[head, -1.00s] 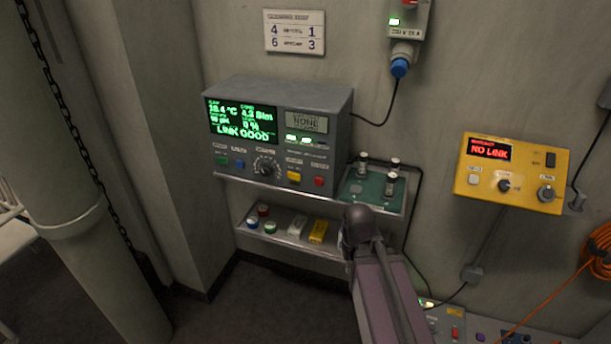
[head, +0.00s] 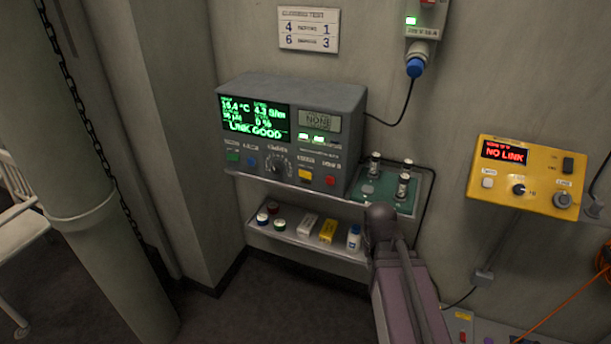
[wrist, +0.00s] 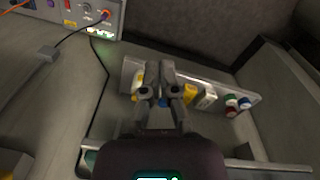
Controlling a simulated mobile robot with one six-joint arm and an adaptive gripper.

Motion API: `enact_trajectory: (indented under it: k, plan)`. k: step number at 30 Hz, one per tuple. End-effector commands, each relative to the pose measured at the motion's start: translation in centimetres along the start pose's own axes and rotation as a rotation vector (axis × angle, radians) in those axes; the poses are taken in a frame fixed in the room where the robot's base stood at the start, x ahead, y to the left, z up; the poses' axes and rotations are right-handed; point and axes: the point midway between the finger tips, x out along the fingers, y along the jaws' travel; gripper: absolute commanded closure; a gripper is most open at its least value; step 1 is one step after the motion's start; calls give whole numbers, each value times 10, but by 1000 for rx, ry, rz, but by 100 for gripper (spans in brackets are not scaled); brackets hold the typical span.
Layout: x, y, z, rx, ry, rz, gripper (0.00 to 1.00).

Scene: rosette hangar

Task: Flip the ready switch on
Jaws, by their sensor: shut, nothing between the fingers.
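No label reading "ready" is legible, so I cannot tell which switch it is. A yellow box (head: 528,178) on the right wall reads NO LINK and has a dark rocker switch (head: 567,165) at its upper right. A low grey panel (wrist: 70,14) with coloured controls shows at the top left of the wrist view; its edge (head: 460,327) shows at the bottom of the head view. My gripper (wrist: 160,68) is shut and empty, in front of the lower shelf in the wrist view and apart from the panel. My arm hides it in the head view.
A grey console (head: 290,130) reading LINK GOOD stands on the upper shelf beside a green board (head: 382,190). The lower shelf (head: 300,240) holds bottles and small boxes. Cables hang along the wall. A thick pipe (head: 95,180) stands at left. The floor between is clear.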

Motion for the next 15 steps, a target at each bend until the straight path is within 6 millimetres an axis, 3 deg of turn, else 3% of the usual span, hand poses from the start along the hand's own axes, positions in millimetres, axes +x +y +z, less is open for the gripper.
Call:
enact_trajectory:
  k: [8, 15]
  plan:
    - [-12, -37, -58, -65, 72, 152, 100]
    - [-32, -92, -116, -150, 186, 314, 100]
